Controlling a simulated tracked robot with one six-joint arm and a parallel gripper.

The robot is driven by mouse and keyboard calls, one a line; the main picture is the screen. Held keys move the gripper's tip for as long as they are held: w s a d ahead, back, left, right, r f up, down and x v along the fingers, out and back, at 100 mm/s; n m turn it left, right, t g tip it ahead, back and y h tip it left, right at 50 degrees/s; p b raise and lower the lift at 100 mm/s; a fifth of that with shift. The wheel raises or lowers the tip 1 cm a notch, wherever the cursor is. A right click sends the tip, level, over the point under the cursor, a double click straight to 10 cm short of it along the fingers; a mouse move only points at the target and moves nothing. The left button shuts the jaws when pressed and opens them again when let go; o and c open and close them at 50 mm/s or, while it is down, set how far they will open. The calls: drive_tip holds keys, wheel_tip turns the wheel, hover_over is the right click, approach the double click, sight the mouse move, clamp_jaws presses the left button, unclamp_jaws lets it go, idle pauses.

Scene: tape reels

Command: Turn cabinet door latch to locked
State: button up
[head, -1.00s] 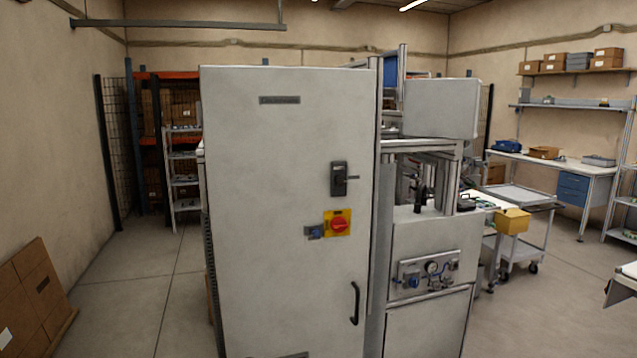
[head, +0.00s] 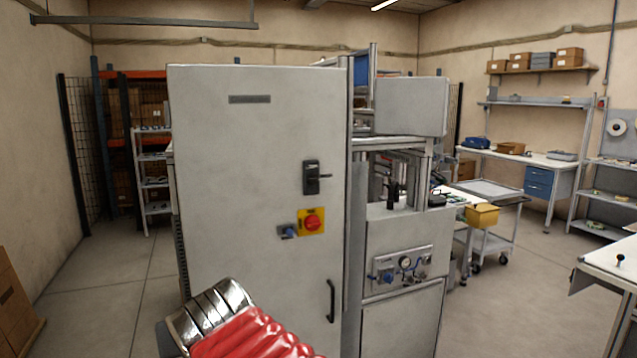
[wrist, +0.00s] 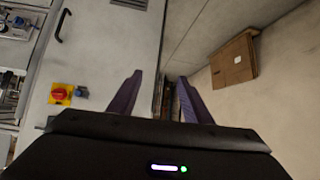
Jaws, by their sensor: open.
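The grey cabinet door (head: 240,150) faces me in the head view, and it appears shut. A dark latch (head: 311,178) with a short lever pointing right sits on its right side. Below the latch is a red rotary switch on a yellow plate (head: 312,222), with a small blue-grey part (head: 288,231) beside it. The door (wrist: 100,75) also shows in the wrist view, turned, with the red switch (wrist: 61,93) at left. The latch cannot be made out there. My gripper (wrist: 160,88) is open and empty, apart from the door. Its fingers are not visible in the head view.
A black door handle (head: 331,301) is low on the door's right side. A machine with a gauge panel (head: 402,268) stands right of the cabinet. Cardboard boxes (wrist: 233,62) stand by the wall. The floor left of the cabinet (head: 110,270) is clear.

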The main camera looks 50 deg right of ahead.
drive_tip(key=w+d+r+m+t+h, duration=0.2)
drive_tip(key=w+d+r+h, duration=0.1)
drive_tip(key=d+r, duration=0.65)
drive_tip(key=w+d+r+m+t+h, duration=0.2)
drive_tip(key=d+r, duration=0.4)
drive_tip(key=d, duration=0.6)
drive_tip(key=n+t, duration=0.2)
drive_tip(key=n, duration=0.1)
approach(316, 180)
drive_tip(key=v, duration=0.5)
drive_tip(key=shift+s, duration=0.1)
drive_tip(key=x, duration=1.4)
drive_tip(key=shift+a, duration=0.15)
drive_tip(key=shift+c, duration=0.7)
drive_tip(key=c, duration=0.9)
